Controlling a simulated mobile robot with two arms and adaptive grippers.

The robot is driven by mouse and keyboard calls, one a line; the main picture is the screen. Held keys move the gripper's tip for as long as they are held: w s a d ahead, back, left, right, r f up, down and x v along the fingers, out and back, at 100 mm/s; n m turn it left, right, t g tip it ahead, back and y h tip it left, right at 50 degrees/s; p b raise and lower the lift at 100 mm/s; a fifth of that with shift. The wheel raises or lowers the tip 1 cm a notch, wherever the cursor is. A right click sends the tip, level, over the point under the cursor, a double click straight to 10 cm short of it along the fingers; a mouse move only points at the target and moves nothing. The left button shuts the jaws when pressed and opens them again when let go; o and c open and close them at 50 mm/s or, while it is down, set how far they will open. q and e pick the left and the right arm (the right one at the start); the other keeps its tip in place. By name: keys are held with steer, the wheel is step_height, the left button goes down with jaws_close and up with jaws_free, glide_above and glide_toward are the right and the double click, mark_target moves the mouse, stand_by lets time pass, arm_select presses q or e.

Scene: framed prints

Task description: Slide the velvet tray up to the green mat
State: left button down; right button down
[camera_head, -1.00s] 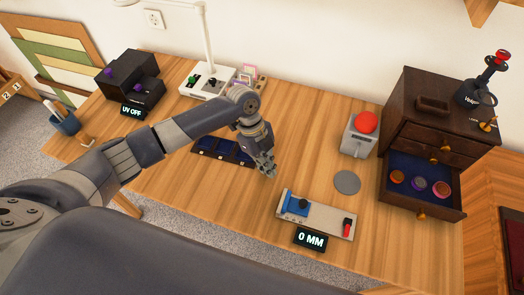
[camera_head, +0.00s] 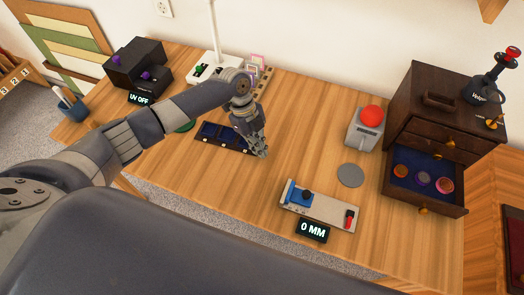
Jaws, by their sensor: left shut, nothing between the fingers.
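The velvet tray (camera_head: 208,135) is a long dark tray with blue compartments, lying on the wooden table in the middle left. A green round mat (camera_head: 185,127) shows just left of the tray, partly hidden under my left forearm. My left gripper (camera_head: 262,152) is shut and empty, pointing down at the tray's right end. I cannot tell whether its fingers touch the tray. The gripper and wrist hide part of the tray's right side. My right gripper is not in view.
A lamp base (camera_head: 205,72) and a card rack (camera_head: 258,66) stand behind the arm. A black box (camera_head: 140,62) with a UV OFF display is at the back left. A gauge (camera_head: 318,205), a grey disc (camera_head: 350,175) and a drawer cabinet (camera_head: 440,110) lie to the right.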

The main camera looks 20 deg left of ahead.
arm_select(q)
steer(key=shift+a, duration=0.1)
steer(key=d, duration=0.1)
steer(key=s+d+p, duration=0.1)
steer(key=d+p, duration=0.1)
steer(key=shift+s+d+r, duration=0.25)
steer(key=shift+d+r, duration=0.05)
steer(key=shift+d, duration=0.05)
steer(key=b+v, duration=0.2)
steer(key=v, duration=0.7)
steer(key=shift+r, duration=0.2)
steer(key=shift+a, duration=0.15)
